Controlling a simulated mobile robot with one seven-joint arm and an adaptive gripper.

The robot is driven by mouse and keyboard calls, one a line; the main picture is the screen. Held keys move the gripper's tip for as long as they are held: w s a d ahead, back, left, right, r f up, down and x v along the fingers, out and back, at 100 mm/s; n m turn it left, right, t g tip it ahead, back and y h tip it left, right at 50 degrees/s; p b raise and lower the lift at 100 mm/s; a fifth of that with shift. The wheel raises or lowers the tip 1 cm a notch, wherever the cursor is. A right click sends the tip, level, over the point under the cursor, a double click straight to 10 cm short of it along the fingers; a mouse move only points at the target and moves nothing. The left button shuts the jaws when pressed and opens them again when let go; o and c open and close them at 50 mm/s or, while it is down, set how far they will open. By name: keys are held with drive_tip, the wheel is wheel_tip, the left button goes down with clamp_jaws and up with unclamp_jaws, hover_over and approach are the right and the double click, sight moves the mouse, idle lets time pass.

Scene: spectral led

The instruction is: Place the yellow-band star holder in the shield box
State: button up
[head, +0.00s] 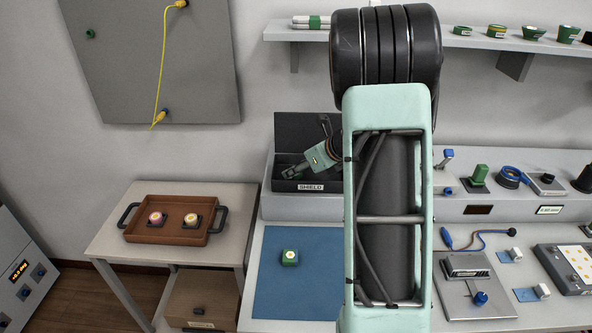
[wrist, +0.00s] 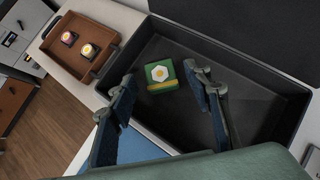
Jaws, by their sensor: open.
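The yellow-band star holder (wrist: 160,76) is a green block with a white, flower-like top face and a yellow band along its near edge. In the wrist view it sits inside the dark shield box (wrist: 268,107), near the box's left part. My gripper (wrist: 160,73) is open, with one blue-padded finger to each side and visible gaps to the holder. In the head view my gripper (head: 291,171) reaches down into the shield box (head: 284,185), which has its lid up and a SHIELD label. There the holder is hidden.
Another green block (head: 289,257) sits on the blue mat (head: 265,300). A brown tray (head: 140,238) on the left side table carries two round-topped pieces. Instruments crowd the bench at right. A shelf (head: 480,42) runs above. The mat is mostly clear.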

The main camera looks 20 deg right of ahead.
drive_tip(key=v, duration=1)
